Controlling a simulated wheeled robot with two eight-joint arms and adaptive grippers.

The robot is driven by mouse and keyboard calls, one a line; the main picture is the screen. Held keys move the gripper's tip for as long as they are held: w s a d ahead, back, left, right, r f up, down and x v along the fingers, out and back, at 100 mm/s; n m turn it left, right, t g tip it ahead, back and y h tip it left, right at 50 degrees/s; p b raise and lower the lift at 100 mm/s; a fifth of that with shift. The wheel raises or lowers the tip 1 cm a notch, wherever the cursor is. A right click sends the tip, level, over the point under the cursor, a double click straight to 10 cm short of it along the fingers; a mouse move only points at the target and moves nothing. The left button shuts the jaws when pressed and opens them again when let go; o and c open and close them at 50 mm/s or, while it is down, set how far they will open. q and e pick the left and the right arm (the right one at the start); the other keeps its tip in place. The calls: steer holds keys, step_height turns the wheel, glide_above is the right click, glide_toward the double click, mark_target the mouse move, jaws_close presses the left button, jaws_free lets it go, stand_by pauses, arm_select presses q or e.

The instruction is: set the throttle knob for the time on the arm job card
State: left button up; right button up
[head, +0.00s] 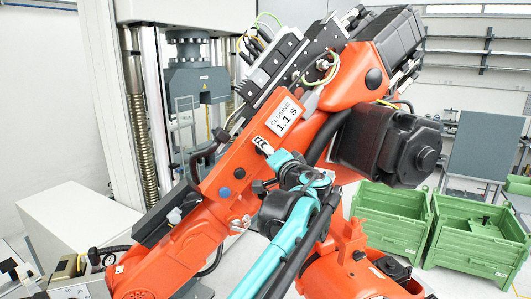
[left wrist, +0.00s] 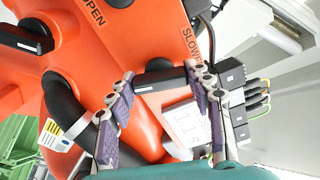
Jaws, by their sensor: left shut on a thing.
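The job card (head: 284,117) is a white plate on the orange arm and reads "CLOSING 1.1 S". It shows pale in the left wrist view (left wrist: 187,125). My left gripper (head: 273,160), on a teal arm, is up against the orange arm just below the card. In the left wrist view its two fingers (left wrist: 165,86) are shut on a short black bar-shaped knob (left wrist: 160,77) with a white mark. "SLOWER" is printed on the orange surface beside the knob. The fingers partly hide the knob's ends. My right gripper is not in view.
The large orange arm (head: 235,165) fills the middle, with valve blocks and cables (head: 275,65) above the card. A grey testing machine (head: 195,80) stands behind at left. Green crates (head: 390,215) stand at right. Another black bar (left wrist: 20,40) sits near the "OPEN" print.

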arm_select(q)
steer(key=o, duration=1.2)
steer(key=shift+c, duration=0.2)
steer(key=shift+s+d, duration=0.1)
steer(key=v, duration=1.1)
steer(key=shift+s, duration=0.35)
steer(key=shift+d, duration=0.15)
steer(key=shift+f, duration=0.1)
